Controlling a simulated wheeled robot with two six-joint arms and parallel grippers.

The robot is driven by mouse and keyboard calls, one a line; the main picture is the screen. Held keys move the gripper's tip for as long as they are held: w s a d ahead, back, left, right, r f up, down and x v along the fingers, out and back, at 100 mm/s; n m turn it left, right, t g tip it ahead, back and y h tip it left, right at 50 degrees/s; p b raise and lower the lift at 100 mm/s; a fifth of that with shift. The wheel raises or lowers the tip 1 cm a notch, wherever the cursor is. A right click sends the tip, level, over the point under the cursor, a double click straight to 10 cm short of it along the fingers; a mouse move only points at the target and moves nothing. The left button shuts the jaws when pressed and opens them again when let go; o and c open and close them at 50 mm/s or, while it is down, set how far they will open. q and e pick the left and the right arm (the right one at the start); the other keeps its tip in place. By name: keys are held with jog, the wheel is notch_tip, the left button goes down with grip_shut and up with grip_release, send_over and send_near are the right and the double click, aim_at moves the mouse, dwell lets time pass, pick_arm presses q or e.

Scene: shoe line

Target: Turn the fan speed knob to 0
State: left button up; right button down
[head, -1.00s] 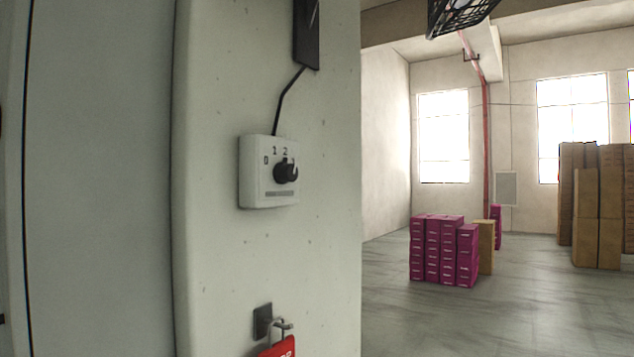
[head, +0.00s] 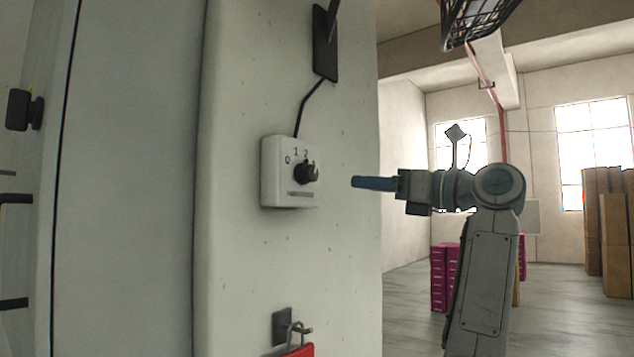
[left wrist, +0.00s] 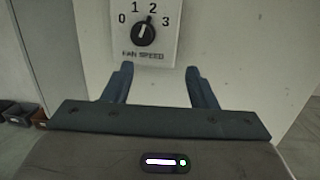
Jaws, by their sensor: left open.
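The white fan speed box (head: 275,185) is mounted on a pale pillar, with the black knob (head: 307,173) on its face. In the left wrist view the knob (left wrist: 146,34) sits among the marks 0, 1, 2 and 3, above the words FAN SPEED. My right gripper is not seen.
A black cable (head: 308,105) runs up from the box to a dark plate (head: 325,43). Below, a red tag (head: 300,350) hangs on a hook. A black wire basket (head: 478,20) is at the top right. Magenta boxes (head: 439,278) stand on the floor behind my arm.

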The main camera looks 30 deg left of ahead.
aim_at(314, 172)
pick_arm(q)
jog(key=s+r+n+h, duration=0.1)
jog(key=s+r, duration=0.2)
jog(key=s, duration=0.1)
jog(key=shift+t, duration=0.3)
jog(key=a, duration=0.3)
jog(key=a+p, duration=0.1)
jog(key=a, duration=0.2)
jog(key=w+a, duration=0.1)
jog(key=a, duration=0.2)
jog(key=shift+f+p, duration=0.15)
jog(key=shift+p, duration=0.25)
jog(key=shift+a+f, duration=0.1)
jog(key=shift+a, duration=0.55)
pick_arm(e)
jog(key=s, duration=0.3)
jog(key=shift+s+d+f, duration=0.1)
pick_arm(q)
jog(key=c, duration=0.8)
